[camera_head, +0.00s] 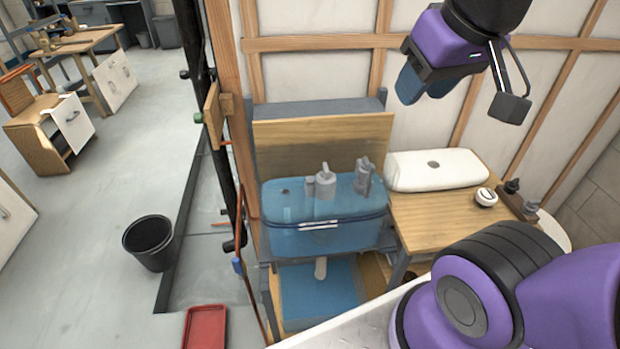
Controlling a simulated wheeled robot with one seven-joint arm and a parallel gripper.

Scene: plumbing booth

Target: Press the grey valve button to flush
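A see-through blue cistern (285,238) stands open-topped in front of a wooden board. Inside it is a grey flush valve (325,182) near the middle, its narrow top standing above the rim. A second grey fitting (364,178) stands to its right. I cannot clearly make out which top is the button; nothing touches either one. My gripper (418,88) is at the upper right, purple with blue-grey fingers pointing down. It appears higher than the cistern and apart from it. The gap between its fingers is not clear from this angle.
A white cistern lid (435,170) and a round white button (486,197) lie on a wooden table (440,225) right of the cistern. Dark pipes (205,100) run up on the left. A black bucket (150,243) and red tray (205,327) are on the floor.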

